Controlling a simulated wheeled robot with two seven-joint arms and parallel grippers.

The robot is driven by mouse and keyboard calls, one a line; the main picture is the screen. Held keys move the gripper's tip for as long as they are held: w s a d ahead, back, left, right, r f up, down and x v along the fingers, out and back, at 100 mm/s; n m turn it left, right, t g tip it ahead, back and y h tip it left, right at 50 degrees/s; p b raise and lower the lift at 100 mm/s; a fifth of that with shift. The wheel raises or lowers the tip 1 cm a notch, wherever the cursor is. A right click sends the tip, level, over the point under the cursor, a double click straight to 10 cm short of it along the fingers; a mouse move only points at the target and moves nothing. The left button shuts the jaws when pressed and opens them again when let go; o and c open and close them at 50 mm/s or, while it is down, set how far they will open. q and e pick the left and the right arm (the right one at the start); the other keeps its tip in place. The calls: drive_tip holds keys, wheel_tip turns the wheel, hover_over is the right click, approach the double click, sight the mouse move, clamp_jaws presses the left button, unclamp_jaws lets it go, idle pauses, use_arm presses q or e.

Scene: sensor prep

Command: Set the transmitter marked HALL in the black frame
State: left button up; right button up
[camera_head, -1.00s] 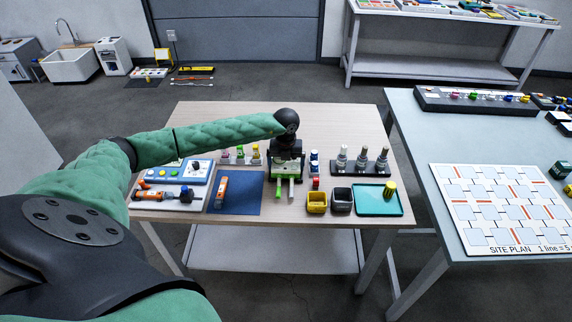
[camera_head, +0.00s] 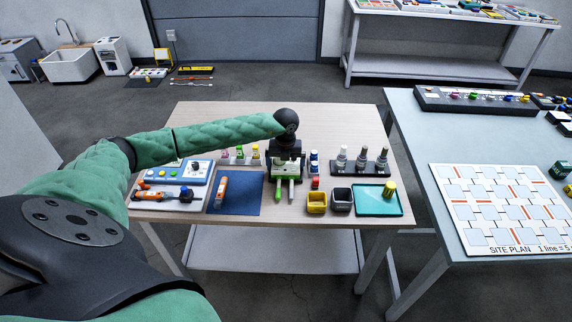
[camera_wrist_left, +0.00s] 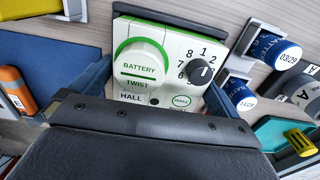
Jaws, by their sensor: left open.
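The transmitter marked HALL (camera_wrist_left: 160,65) is white and green, with a round BATTERY TWIST cap and a numbered dial. It shows in front of my left gripper in the left wrist view. In the head view, a green part (camera_head: 309,167) shows beside the gripper. My left gripper (camera_head: 285,188) is open and points down over the near middle of the wooden table. Its body hides part of the transmitter, and I cannot tell whether the fingers touch it. A dark edge runs along the transmitter's top; I cannot tell whether this is the black frame. My right gripper is out of view.
Left are a blue mat (camera_head: 247,207) with an orange cylinder (camera_head: 221,188) and a tray (camera_head: 150,204). Right are a yellow bin (camera_head: 317,203), a black bin (camera_head: 342,201), a teal tray (camera_head: 372,205) and a black sensor rack (camera_head: 345,169). The table's back is clear.

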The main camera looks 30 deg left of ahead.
use_arm(q)
drive_tip(key=shift+s, duration=0.1)
drive_tip(key=shift+r, duration=0.35)
drive_tip(key=shift+r, duration=0.15)
drive_tip(key=shift+r, duration=0.15)
drive_tip(key=shift+r+p, duration=1.1)
drive_tip(key=shift+r, duration=1.7)
